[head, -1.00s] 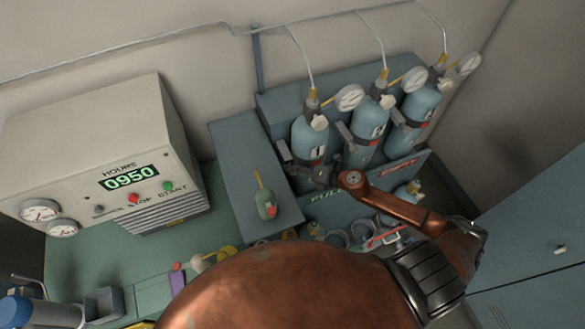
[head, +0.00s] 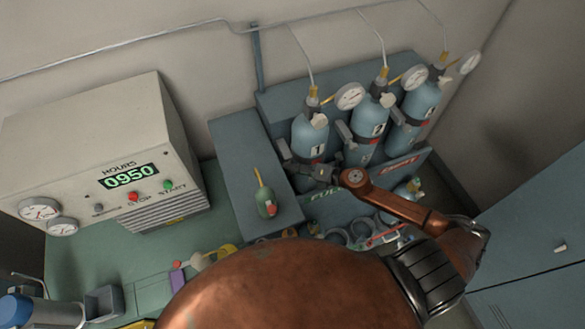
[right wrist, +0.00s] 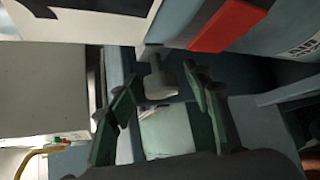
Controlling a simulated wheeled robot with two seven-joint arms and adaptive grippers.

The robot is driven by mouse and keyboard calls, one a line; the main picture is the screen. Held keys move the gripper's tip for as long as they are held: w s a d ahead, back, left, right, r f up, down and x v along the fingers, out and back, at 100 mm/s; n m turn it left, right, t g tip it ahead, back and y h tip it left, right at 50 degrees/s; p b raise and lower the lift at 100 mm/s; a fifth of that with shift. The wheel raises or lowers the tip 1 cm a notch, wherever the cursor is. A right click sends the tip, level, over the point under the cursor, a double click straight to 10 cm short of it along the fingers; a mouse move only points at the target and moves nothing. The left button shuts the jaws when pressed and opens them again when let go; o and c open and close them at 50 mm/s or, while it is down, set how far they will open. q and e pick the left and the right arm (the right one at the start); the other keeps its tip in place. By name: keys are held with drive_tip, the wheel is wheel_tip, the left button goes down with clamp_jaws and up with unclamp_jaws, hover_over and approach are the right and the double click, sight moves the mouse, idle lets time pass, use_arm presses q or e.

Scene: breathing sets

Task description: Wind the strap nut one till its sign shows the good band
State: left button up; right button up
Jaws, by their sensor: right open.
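The blue bottle marked 1 (head: 310,135) stands upright at the left of three bottles on the rack. My right gripper (head: 303,171) is low at its front left side. In the right wrist view its two green fingers (right wrist: 162,108) are apart and hold nothing. A pale strap nut (right wrist: 157,82) on a short grey stem shows beyond and between the fingertips; I cannot tell whether they touch it. A red patch (right wrist: 228,24) shows on bottle 1 close by; no sign's band can be read clearly. My left gripper is not in view.
Bottles 2 (head: 369,128) and 3 (head: 418,103) stand close to the right, with gauges and hoses above. A control box (head: 100,150) reads 0950.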

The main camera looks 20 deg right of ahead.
drive_tip(key=v, duration=0.7)
drive_tip(key=shift+s+d, duration=0.15)
drive_tip(key=shift+s, duration=0.05)
idle(0.5)
